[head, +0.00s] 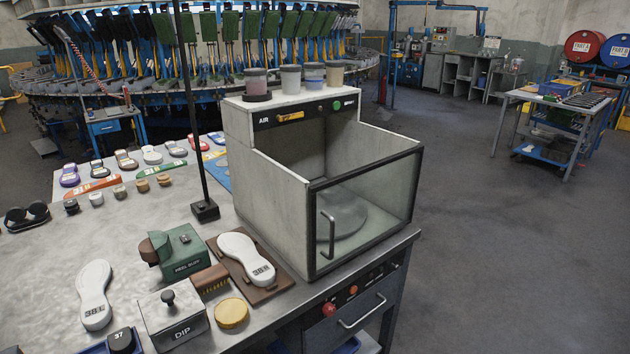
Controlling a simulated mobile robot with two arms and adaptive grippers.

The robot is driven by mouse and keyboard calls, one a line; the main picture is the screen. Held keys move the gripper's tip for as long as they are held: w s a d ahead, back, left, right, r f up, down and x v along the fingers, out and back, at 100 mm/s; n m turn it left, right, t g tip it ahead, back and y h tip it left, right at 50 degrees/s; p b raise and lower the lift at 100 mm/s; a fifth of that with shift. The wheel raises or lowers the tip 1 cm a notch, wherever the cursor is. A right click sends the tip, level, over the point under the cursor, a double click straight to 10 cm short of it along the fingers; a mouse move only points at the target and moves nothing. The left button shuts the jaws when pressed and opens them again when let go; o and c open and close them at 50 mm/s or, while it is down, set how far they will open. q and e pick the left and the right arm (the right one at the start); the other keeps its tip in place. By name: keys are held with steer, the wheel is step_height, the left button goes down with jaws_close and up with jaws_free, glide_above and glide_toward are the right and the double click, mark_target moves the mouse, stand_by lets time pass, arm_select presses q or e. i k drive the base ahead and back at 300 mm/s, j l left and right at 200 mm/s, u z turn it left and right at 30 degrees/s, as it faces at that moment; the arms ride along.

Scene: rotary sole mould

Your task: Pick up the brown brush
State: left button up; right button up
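A small brown block that looks like the brown brush (210,279) lies on the bench in the head view. It sits between the green HEEL BUFF unit (183,254) and the grey DIP box (172,316), just left of the brown board (272,290) that carries a white sole (246,258). Neither of my grippers is in view.
A round yellow tin (231,314) stands close in front of the brush. A thin black post on a square foot (205,211) rises behind. The AIR cabinet (268,204) with a glass front stands to the right. Another white sole (95,295) lies on the left.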

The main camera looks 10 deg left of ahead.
mark_target(203, 281)
steer(key=i+l+u, duration=0.1)
steer(key=i+u, duration=0.25)
steer(key=i+l+u, duration=0.1)
steer(key=u, duration=0.3)
steer(key=i+l+u, duration=0.2)
steer(key=u, duration=0.15)
